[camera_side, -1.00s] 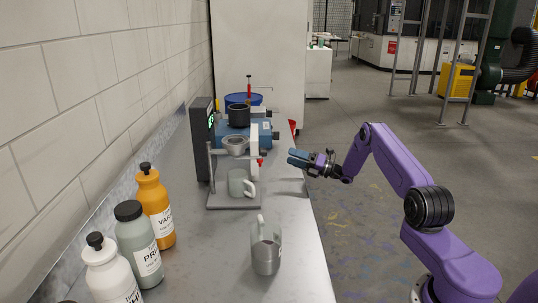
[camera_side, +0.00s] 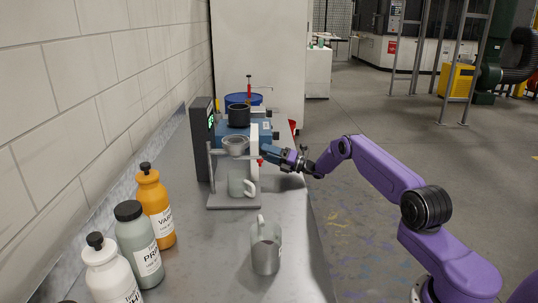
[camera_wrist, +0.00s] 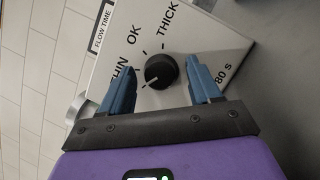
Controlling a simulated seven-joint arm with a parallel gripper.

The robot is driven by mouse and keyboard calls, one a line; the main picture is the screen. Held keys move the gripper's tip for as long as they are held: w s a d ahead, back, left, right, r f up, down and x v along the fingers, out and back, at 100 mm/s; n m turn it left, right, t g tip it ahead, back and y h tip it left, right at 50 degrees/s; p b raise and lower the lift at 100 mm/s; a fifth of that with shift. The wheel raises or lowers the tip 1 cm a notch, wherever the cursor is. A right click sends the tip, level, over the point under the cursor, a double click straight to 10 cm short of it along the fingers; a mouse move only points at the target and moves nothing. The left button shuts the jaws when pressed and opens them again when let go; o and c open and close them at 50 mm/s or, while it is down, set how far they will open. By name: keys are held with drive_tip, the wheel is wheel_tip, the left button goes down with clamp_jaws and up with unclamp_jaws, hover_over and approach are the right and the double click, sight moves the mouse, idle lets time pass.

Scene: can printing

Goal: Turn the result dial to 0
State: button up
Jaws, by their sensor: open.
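The result dial is a round black knob (camera_wrist: 160,71) on a white panel (camera_wrist: 212,40) in the wrist view. The words THIN, OK and THICK stand around it, with tick marks; I see no 0. A pale pointer mark on the knob seems to face lower left, near THIN, which a finger partly covers. My gripper (camera_wrist: 160,70) is open, with one blue finger on each side of the knob and visible gaps between. In the side view my gripper (camera_side: 268,154) is at the right edge of the white panel (camera_side: 255,147); the knob is hidden there.
A stand with a metal cup (camera_side: 235,146) and a grey mug (camera_side: 237,185) is left of my gripper. Another mug (camera_side: 265,252) stands nearer on the bench. Orange (camera_side: 154,208), grey-green (camera_side: 137,245) and white (camera_side: 108,272) bottles line the left. The bench's right side is clear.

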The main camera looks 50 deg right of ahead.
drive_tip(key=c, duration=1.1)
drive_tip(key=shift+o, duration=0.2)
drive_tip(key=shift+n+y, duration=0.6)
drive_tip(key=shift+n, duration=0.7)
drive_tip(key=o, duration=1.1)
drive_tip(key=shift+c, duration=0.2)
drive_tip(key=r, duration=0.4)
drive_tip(key=shift+s+r, duration=0.15)
drive_tip(key=shift+s, duration=0.15)
drive_tip(key=shift+o, duration=1.2)
drive_tip(key=shift+s+r, duration=0.2)
drive_tip(key=shift+r, duration=0.1)
drive_tip(key=s+r, duration=0.1)
drive_tip(key=s+a+r, duration=0.1)
drive_tip(key=r, duration=0.1)
drive_tip(key=s+r, duration=0.1)
drive_tip(key=s, duration=0.1)
drive_tip(key=shift+a+r, duration=0.25)
drive_tip(key=shift+a, duration=0.05)
drive_tip(key=shift+c, duration=1.2)
drive_tip(key=s+a+r, duration=0.2)
drive_tip(key=s+r, duration=0.1)
drive_tip(key=s, duration=0.5)
drive_tip(key=shift+s+a+r, duration=0.15)
drive_tip(key=shift+a+r, duration=0.1)
drive_tip(key=shift+a, duration=0.15)
